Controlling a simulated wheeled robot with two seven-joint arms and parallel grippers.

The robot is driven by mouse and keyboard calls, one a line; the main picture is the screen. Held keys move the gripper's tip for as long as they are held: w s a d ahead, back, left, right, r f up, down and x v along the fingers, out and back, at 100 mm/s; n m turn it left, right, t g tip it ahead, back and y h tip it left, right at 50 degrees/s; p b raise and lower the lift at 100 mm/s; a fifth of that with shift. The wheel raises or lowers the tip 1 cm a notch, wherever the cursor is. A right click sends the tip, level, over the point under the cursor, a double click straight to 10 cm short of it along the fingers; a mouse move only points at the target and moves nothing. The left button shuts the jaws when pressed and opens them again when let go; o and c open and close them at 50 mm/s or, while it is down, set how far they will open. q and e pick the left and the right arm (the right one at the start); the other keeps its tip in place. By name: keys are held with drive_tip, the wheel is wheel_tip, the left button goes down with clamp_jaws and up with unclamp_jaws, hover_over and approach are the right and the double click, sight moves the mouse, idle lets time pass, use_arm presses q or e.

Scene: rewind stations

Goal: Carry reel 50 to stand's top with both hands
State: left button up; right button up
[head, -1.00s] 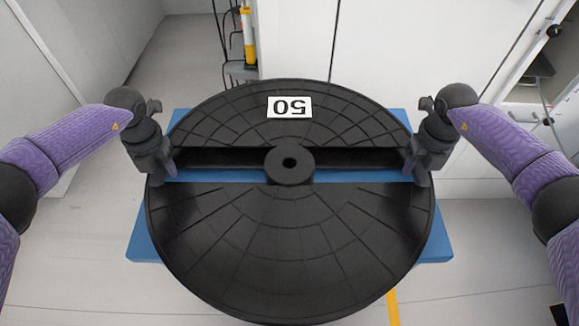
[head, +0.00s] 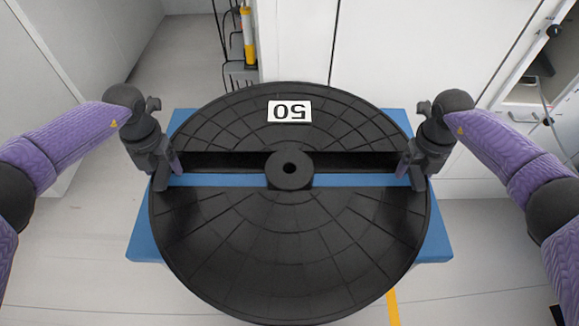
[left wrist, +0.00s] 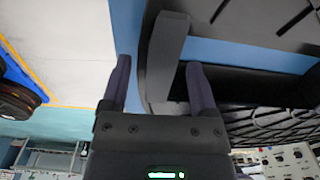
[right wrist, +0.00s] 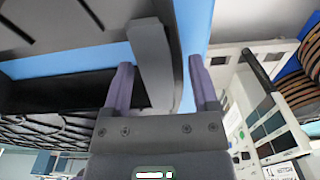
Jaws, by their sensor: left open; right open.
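Reel 50 is a large black reel (head: 290,245) with a round hub and a white label (head: 290,111) reading 50 upside down. It lies over a blue stand top (head: 143,240) in the head view. My left gripper (head: 167,175) is open at the reel's left edge, with a grey bar of the reel (left wrist: 167,55) between its fingers in the left wrist view. My right gripper (head: 414,175) is open at the right edge, with a similar grey bar (right wrist: 153,60) between its fingers in the right wrist view. Contact between fingers and bars cannot be told.
A white cabinet wall (head: 420,60) stands behind the reel. A yellow post (head: 248,35) with black cables is at the back. Open grey floor (head: 70,265) lies left of the stand, and a yellow floor line (head: 392,308) shows at the front right.

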drive_tip(key=shift+r, duration=0.35)
use_arm(q)
wheel_tip(320, 180, up, 10)
drive_tip(key=shift+r, duration=0.15)
use_arm(e)
wheel_tip(320, 180, up, 11)
drive_tip(key=shift+w+r, duration=0.15)
drive_tip(key=shift+r, duration=0.05)
use_arm(q)
drive_tip(key=shift+w, duration=0.1)
